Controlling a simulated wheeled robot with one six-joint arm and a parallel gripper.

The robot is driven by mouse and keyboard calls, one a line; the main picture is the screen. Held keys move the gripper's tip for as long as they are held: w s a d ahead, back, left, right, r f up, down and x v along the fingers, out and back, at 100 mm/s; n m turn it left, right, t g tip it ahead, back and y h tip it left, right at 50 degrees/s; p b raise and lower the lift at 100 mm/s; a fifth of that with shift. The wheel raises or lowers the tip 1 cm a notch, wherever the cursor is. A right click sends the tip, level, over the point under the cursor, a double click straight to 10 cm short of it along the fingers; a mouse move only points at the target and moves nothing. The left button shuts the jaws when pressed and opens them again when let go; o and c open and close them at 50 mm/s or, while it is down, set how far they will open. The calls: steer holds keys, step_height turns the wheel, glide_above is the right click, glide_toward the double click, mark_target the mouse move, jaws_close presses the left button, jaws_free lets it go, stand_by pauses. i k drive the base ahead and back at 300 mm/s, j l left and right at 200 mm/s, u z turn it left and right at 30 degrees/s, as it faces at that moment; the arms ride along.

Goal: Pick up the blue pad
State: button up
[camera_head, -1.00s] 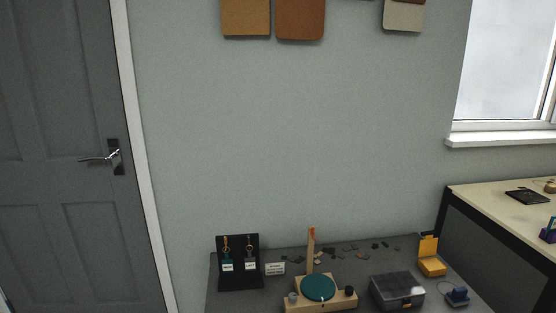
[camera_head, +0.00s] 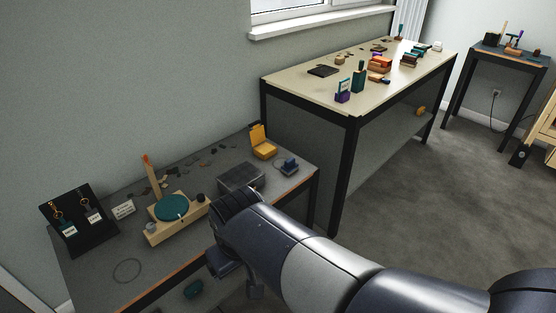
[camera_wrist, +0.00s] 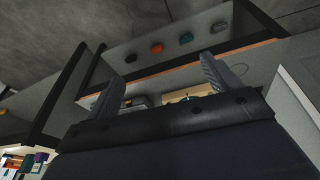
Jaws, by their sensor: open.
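The grey table holds a wooden stand with a teal disc (camera_head: 172,207), a dark lidded box (camera_head: 241,178), a yellow box (camera_head: 263,142) and a black keyring display (camera_head: 78,222). A teal piece (camera_head: 193,289) shows below the table. A pale bench (camera_head: 300,85) stands behind right. Floor at right is open.

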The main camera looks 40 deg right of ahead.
mark_target(290, 166)
steer(key=i+l+z, duration=0.1)
steer(key=i+l, duration=0.15)
steer(key=l, duration=0.25)
steer(key=i+l, duration=0.3)
steer(key=l, duration=0.2)
steer(key=i+l+z, duration=0.15)
steer(key=l, duration=0.3)
steer(key=i+l+z, duration=0.1)
steer(key=i+l, duration=0.3)
